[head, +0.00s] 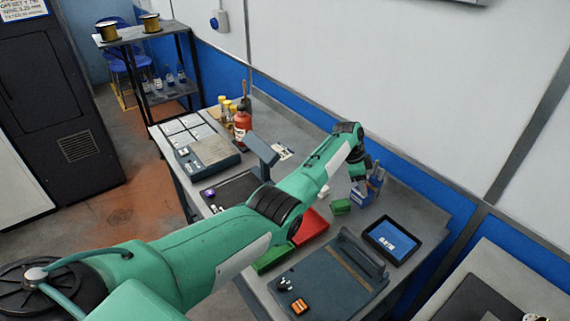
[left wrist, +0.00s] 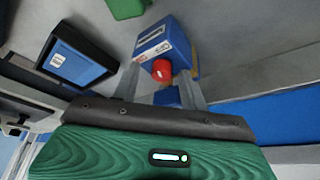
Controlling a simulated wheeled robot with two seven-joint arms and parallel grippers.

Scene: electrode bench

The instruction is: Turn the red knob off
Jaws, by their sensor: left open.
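The red knob (left wrist: 161,70) sits on the front of a small blue box (left wrist: 163,40) in the left wrist view. In the head view the blue box (head: 359,199) stands on the bench toward the right, and the knob cannot be made out there. My left gripper (head: 367,183) is right at the box, with its jaws apart. In the left wrist view its two grey fingers lie either side of the knob's line, and nothing is held. I cannot tell whether a finger touches the knob. My right gripper is not in view.
A black tablet with a blue screen (head: 392,241) lies right of the box, and a green block (head: 341,207) left of it. A red tray (head: 311,226) and a dark device (head: 330,277) lie nearer. A red bottle (head: 242,124) stands farther left. The wall runs behind the bench.

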